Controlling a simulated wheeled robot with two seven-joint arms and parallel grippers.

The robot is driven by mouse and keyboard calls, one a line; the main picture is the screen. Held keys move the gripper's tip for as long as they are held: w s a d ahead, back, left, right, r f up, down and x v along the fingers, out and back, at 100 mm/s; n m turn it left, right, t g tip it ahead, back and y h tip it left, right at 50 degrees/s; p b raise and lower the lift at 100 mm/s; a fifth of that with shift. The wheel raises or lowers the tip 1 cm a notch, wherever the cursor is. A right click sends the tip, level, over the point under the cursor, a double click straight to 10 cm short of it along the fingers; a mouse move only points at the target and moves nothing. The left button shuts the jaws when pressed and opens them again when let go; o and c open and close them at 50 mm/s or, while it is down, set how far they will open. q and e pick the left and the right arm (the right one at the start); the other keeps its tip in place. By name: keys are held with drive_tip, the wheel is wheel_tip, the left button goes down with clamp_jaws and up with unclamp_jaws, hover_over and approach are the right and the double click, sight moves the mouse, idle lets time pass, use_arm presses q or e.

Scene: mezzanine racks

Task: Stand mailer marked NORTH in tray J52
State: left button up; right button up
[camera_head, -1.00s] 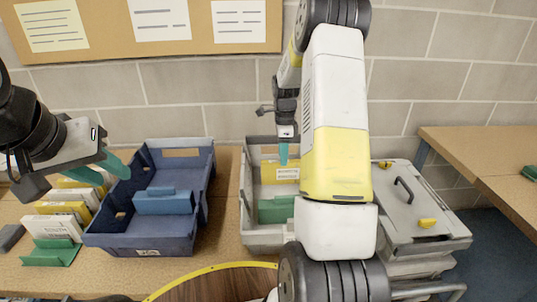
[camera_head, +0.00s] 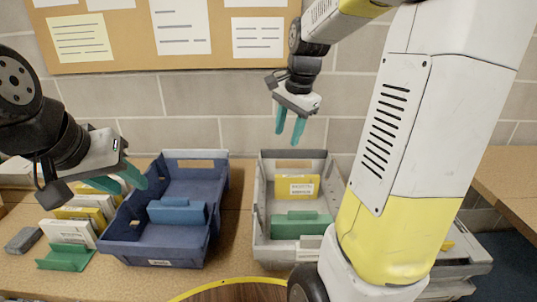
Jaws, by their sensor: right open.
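A yellow mailer (camera_head: 297,187) with a white printed label stands upright in the grey tray (camera_head: 260,225), behind a green divider (camera_head: 301,224). The label's print is too small to read. My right gripper (camera_head: 290,140) is open and empty above the back of the grey tray, clear of the mailer. My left gripper (camera_head: 124,184) is open, with its fingers over the left side of the blue tray (camera_head: 155,250). No tray marking can be read as J52.
The blue tray holds a blue divider (camera_head: 177,212). Several white and yellow mailers stand in a row at left, by a green holder (camera_head: 66,257) and a grey block (camera_head: 22,241). A lidded grey case, mostly hidden by my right arm, is at right. A wall is behind.

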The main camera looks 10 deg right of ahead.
drive_tip(key=s+a+r+n+t, duration=0.1)
drive_tip(key=s+a+n, duration=0.1)
drive_tip(key=s+n, duration=0.2)
drive_tip(key=s+a+n+t+y, duration=0.1)
drive_tip(key=s+a+n, duration=0.2)
drive_tip(key=s, duration=0.5)
drive_tip(key=s+a+r+n+t, duration=0.1)
drive_tip(key=s+a+n, duration=0.1)
drive_tip(key=s+n, duration=0.3)
drive_tip(key=shift+s+a+r, duration=0.25)
drive_tip(key=shift+s+r, duration=0.1)
drive_tip(key=shift+s, duration=0.05)
